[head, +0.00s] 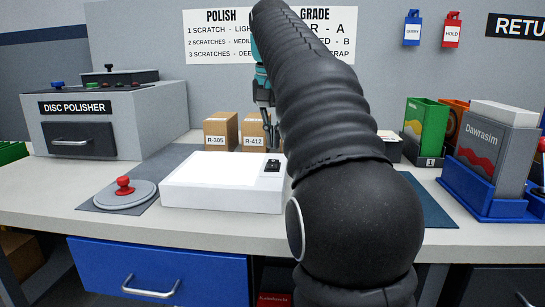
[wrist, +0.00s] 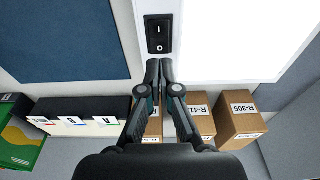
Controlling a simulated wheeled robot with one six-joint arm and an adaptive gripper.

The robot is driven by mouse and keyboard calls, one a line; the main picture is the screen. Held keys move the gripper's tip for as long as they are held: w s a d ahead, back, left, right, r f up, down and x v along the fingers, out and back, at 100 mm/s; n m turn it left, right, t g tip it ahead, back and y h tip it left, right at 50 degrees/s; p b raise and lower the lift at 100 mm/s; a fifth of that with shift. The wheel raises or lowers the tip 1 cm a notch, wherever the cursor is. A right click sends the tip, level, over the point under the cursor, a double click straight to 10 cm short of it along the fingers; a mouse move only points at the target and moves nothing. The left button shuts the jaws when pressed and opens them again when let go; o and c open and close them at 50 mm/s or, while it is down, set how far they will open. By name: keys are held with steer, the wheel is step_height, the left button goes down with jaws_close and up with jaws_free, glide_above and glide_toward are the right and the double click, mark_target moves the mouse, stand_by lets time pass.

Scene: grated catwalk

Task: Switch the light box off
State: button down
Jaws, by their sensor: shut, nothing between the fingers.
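The light box (head: 215,185) is a flat white box on the counter, left of my arm in the head view. Its top panel (wrist: 245,40) looks bright white in the wrist view. A black rocker switch (head: 272,165) sits at the box's back right corner; it also shows in the wrist view (wrist: 158,33), marked I and O. I cannot tell which side is pressed. My gripper (wrist: 160,66) is shut and empty, its fingertips close to the switch's edge in the wrist view. In the head view my gripper (head: 272,143) is above the switch, partly hidden by my arm.
Cardboard boxes R-305 (head: 220,131) and R-412 (head: 254,131) stand behind the light box. A red button on a grey disc (head: 124,188) is at left, near the disc polisher (head: 110,120).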

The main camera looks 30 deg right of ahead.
mark_target(273, 161)
steer(key=shift+r, duration=1.8)
